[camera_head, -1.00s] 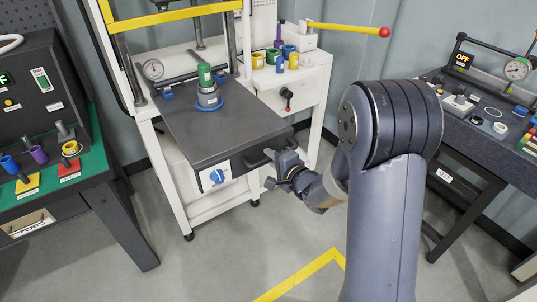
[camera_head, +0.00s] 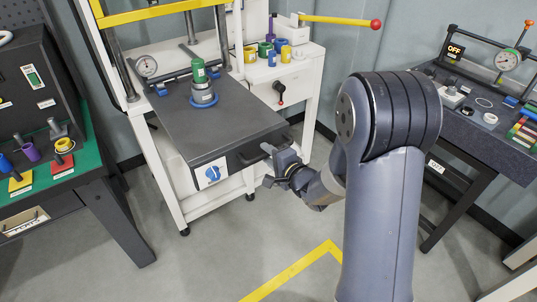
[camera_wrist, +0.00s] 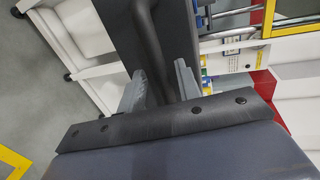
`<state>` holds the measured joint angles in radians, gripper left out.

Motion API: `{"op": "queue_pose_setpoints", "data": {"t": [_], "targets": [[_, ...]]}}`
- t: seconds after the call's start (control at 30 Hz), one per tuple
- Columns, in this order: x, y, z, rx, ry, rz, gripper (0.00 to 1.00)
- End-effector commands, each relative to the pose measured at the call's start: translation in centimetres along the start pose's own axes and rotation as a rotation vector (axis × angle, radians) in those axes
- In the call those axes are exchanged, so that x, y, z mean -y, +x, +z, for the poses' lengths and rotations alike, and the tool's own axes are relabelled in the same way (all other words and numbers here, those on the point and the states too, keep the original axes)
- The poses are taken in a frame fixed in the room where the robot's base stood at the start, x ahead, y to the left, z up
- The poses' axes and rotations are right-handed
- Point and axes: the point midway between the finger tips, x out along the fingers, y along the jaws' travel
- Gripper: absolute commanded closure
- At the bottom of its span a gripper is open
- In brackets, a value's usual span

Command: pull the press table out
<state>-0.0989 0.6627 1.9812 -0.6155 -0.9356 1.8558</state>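The press table (camera_head: 175,121) is a dark grey slab on a white press frame, left of centre in the head view. Its front carries a dark handle (camera_head: 252,157) and a white plate with a blue emblem (camera_head: 212,173). My gripper (camera_head: 269,165) is at the handle. In the wrist view my gripper (camera_wrist: 160,75) has one grey finger on each side of the dark handle bar (camera_wrist: 148,35), closed about it. Contact at the right finger is hard to make out. A grey fixture with a green top (camera_head: 199,75) and blue ring stands on the table.
A green-topped bench (camera_head: 85,176) stands left; a dark bench (camera_head: 480,135) with a gauge stands right. Several coloured cups (camera_head: 270,50) sit on the white side shelf. A red-ended yellow lever (camera_head: 340,20) sticks out above. Grey floor (camera_head: 230,265) in front is clear, with yellow tape.

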Motion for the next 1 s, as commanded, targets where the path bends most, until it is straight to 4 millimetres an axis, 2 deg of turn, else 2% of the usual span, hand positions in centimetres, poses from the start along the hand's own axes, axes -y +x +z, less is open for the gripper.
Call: {"op": "queue_pose_setpoints", "data": {"t": [0.23, 0.37, 1.0], "targets": [[0.1, -0.1, 0.0, 0.0, -0.001, -0.003, 0.68], [0.1, -0.8, -0.1, -0.001, -0.001, -0.004, 0.68], [0.1, -9.5, -0.1, -0.003, 0.0, -0.002, 0.68]]}}
